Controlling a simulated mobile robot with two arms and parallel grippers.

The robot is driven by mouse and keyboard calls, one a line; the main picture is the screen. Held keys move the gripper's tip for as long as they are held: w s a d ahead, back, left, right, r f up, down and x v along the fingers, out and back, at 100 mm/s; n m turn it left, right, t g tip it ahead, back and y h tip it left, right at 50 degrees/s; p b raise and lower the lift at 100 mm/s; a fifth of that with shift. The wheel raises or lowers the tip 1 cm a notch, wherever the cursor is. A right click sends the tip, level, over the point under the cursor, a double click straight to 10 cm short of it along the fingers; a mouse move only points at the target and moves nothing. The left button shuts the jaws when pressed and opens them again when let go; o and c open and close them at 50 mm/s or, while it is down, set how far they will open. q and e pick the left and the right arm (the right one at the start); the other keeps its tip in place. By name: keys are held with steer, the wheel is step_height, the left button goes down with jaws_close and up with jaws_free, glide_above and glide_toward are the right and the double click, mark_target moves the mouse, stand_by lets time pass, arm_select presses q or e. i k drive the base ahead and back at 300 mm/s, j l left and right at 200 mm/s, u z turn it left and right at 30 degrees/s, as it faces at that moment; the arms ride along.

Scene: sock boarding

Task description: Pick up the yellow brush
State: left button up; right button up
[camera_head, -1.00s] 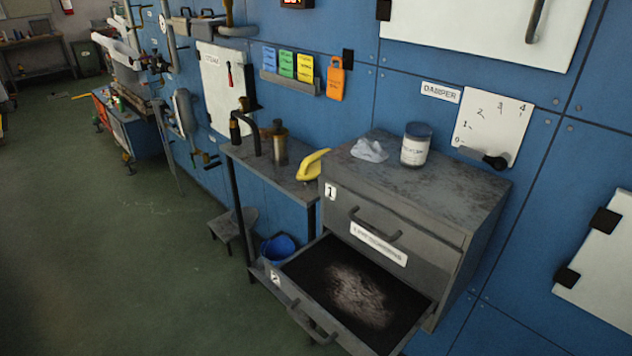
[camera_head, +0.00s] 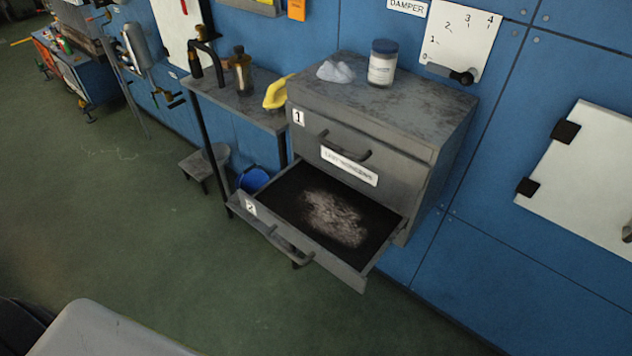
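A yellow brush (camera_head: 277,93) lies on the narrow grey side table (camera_head: 250,113), close to the left side of the drawer cabinet. Its right part is hidden behind the cabinet's top corner. Neither of my grippers shows in the head view, so nothing is seen touching the brush.
The grey cabinet (camera_head: 385,95) carries a white jar with a blue lid (camera_head: 382,65) and a crumpled pale cloth (camera_head: 335,72). Its lower drawer (camera_head: 285,195) is pulled open, with pale residue inside. A bottle (camera_head: 241,72) stands left of the brush. Green floor in front is clear.

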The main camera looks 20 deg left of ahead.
mark_target(274, 100)
steer(key=z, duration=0.3)
steer(key=j+z, duration=0.35)
steer(key=j, duration=0.25)
steer(key=j+z, duration=0.4)
steer(key=j, duration=0.25)
